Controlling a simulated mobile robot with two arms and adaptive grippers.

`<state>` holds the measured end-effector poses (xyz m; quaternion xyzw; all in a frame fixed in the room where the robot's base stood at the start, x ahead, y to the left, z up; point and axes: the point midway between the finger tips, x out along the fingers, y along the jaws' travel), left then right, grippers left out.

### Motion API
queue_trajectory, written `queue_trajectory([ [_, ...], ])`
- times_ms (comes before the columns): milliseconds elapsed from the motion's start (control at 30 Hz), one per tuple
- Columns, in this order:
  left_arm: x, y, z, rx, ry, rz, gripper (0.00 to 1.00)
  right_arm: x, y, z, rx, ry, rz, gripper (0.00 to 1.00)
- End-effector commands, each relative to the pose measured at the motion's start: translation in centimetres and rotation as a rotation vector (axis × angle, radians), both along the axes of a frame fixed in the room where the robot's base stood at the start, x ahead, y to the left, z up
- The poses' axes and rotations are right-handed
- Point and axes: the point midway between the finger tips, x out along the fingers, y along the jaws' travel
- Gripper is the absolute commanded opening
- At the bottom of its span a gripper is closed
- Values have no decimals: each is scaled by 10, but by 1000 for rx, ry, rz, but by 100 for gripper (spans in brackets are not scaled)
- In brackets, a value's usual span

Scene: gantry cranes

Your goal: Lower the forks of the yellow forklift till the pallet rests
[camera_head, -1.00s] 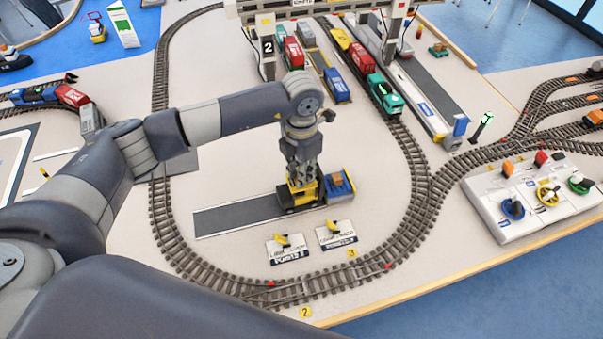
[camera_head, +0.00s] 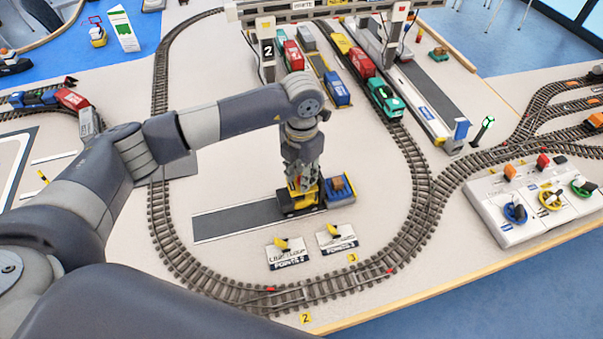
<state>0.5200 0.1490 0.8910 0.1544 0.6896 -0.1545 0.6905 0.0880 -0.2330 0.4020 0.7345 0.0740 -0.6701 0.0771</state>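The yellow forklift (camera_head: 290,207) stands at the right end of a dark grey strip, its front to the right. At its front is a blue pallet (camera_head: 345,199) with an orange-brown box (camera_head: 337,184) on it. The forks and the gap under the pallet are too small to make out. My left gripper (camera_head: 303,184) points down right over the forklift, its fingertips at the top of the truck and hiding part of it. Whether the fingers are closed on anything cannot be told. My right gripper is not in view.
The grey strip (camera_head: 235,220) runs left from the forklift. Two small signs with yellow levers (camera_head: 287,252) stand in front. Toy track (camera_head: 425,195) loops around. A control panel (camera_head: 530,215) is at right, a gantry crane (camera_head: 265,50) with wagons behind.

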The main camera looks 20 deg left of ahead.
Motion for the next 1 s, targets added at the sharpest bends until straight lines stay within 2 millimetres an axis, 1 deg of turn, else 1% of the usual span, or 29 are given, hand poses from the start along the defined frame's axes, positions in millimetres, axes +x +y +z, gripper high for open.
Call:
queue_trajectory([
  [267, 0, 0, -1, 0, 1, -1, 40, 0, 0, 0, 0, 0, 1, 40],
  [333, 0, 0, 0, 0, 1, -1, 40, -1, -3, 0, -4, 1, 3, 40],
  [467, 0, 0, 10, -2, -1, -1, 40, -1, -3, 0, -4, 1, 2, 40],
  [567, 1, 0, 27, -1, -4, -3, 40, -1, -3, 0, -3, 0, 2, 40],
  [800, 0, 0, 79, 0, -3, -2, 40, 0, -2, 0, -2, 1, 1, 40],
  [900, 0, 0, 97, 0, -2, -1, 40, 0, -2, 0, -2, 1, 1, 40],
  [1000, 0, 0, 110, 0, -1, -1, 40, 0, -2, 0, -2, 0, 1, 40],
])
